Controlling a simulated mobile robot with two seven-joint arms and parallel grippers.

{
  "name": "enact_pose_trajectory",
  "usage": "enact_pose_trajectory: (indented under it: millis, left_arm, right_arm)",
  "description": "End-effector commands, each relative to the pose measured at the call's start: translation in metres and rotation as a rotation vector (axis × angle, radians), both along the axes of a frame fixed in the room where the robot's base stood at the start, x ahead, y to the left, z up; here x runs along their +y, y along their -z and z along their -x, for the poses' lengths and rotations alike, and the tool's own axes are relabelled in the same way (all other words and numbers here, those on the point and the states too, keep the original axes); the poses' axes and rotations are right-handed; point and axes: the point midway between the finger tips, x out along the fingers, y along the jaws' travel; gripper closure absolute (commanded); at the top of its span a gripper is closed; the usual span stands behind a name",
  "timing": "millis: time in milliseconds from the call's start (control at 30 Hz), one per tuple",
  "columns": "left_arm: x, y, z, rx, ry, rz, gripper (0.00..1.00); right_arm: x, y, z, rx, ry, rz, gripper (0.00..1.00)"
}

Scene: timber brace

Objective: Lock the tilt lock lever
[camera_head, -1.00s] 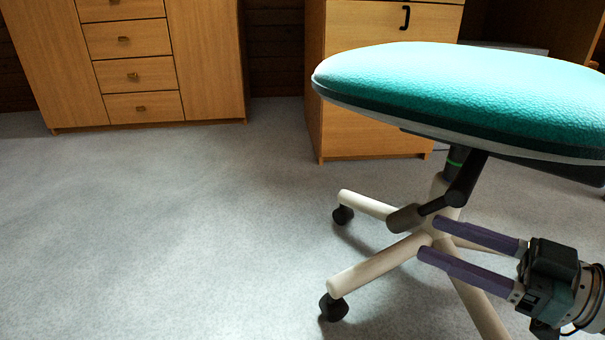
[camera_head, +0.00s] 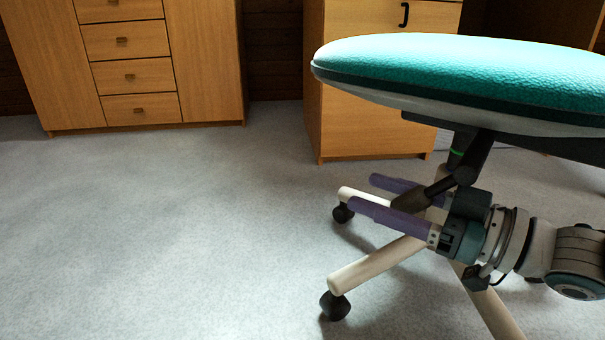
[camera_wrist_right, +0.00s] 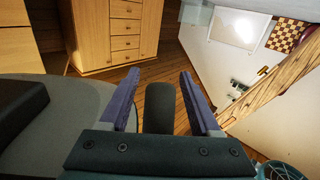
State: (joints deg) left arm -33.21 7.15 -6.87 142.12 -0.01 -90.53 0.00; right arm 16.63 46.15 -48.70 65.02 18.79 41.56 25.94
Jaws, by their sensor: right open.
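In the right wrist view the handle (camera_wrist_right: 160,108) stands between the spread fingers (camera_wrist_right: 158,74), with a gap on each side. The near finger and gripper body hide part of the lever in the head view. My left gripper is not in view.
The chair's pale legs (camera_head: 378,264) with black casters (camera_head: 335,305) spread below my right gripper. The seat underside lies close above it. Wooden drawers (camera_head: 137,75) and a wooden cabinet (camera_head: 370,130) stand behind. The grey carpet (camera_head: 170,230) at left is clear.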

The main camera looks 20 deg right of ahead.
Motion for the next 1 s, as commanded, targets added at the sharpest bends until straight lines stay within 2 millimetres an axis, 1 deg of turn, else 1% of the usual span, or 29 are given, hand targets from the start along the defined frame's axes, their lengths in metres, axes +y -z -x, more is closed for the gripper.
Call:
enact_pose_trajectory:
  millis: [33, 67, 600, 1000]
  left_arm:
    - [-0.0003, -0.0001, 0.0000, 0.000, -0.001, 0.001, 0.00]
    - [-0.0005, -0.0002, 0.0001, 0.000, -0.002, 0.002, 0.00]
    - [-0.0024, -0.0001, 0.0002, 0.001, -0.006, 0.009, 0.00]
    - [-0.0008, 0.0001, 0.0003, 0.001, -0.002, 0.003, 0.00]
  right_arm:
    - [0.0000, -0.0001, 0.0001, 0.000, 0.000, 0.000, 0.36]
    - [0.0001, -0.0001, 0.0002, 0.000, 0.000, 0.000, 0.39]
    - [-0.0002, 0.0002, 0.0005, 0.000, 0.000, 0.000, 0.99]
    - [-0.0003, 0.0004, 0.0005, 0.001, 0.000, 0.001, 1.00]
